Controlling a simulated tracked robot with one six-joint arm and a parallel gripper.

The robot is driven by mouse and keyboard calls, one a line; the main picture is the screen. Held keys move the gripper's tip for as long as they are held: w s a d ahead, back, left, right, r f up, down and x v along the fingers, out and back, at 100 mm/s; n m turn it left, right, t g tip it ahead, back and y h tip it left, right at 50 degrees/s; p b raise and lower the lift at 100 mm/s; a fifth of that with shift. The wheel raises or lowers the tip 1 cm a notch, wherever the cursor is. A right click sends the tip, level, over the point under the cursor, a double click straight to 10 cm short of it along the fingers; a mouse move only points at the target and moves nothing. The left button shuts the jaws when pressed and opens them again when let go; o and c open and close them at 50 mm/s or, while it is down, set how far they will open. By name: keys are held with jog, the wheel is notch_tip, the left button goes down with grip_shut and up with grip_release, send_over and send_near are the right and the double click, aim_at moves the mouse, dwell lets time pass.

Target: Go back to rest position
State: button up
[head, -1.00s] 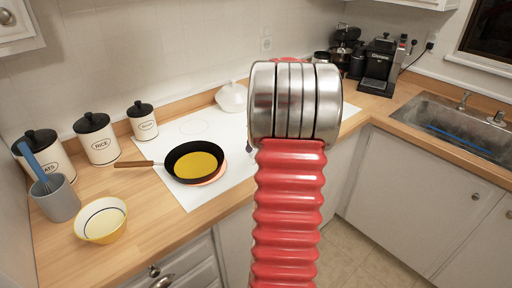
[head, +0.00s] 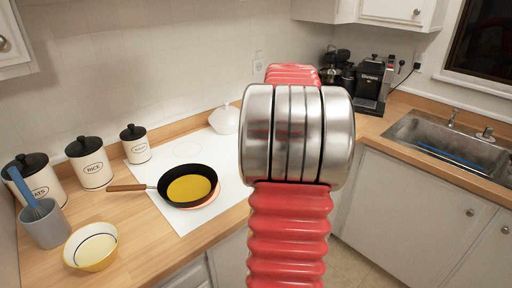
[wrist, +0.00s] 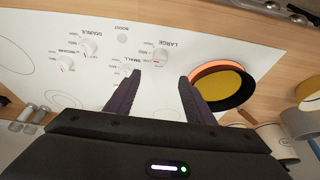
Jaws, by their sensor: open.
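My gripper (wrist: 158,88) shows in the wrist view with its two dark purple fingers apart and nothing between them. It is over the white cooktop (wrist: 60,25), beside the knobs and the pan. In the head view my gripper is hidden behind my own red and silver arm. The black pan (head: 205,171) with yellow contents stands on the cooktop (head: 165,170), its wooden handle pointing left. The pan also shows at the right of the wrist view (wrist: 247,87), over a glowing orange ring.
Canisters (head: 90,162), a grey utensil cup (head: 45,224) and a yellow bowl (head: 91,246) stand on the left counter. A white lidded pot (head: 225,120) is at the cooktop's back. A coffee machine (head: 371,85) and sink (head: 450,140) are at the right.

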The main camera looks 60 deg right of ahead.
dwell(0.5)
jog(key=s+a+f+m, duration=0.3)
jog(key=a+f+m, duration=0.1)
jog(key=s+a+r+n, duration=0.1)
jog(key=a+n, duration=0.1)
jog(key=a, duration=1.3)
jog(key=s+a+r+n+t, duration=0.1)
jog(key=s+a+n, duration=0.1)
jog(key=a, duration=1.2)
jog(key=s+a+r+n+y, duration=0.1)
jog(key=s+a+n, duration=0.1)
jog(key=a, duration=1.3)
jog(key=shift+a+r+n, duration=0.3)
jog(key=shift+r, duration=0.1)
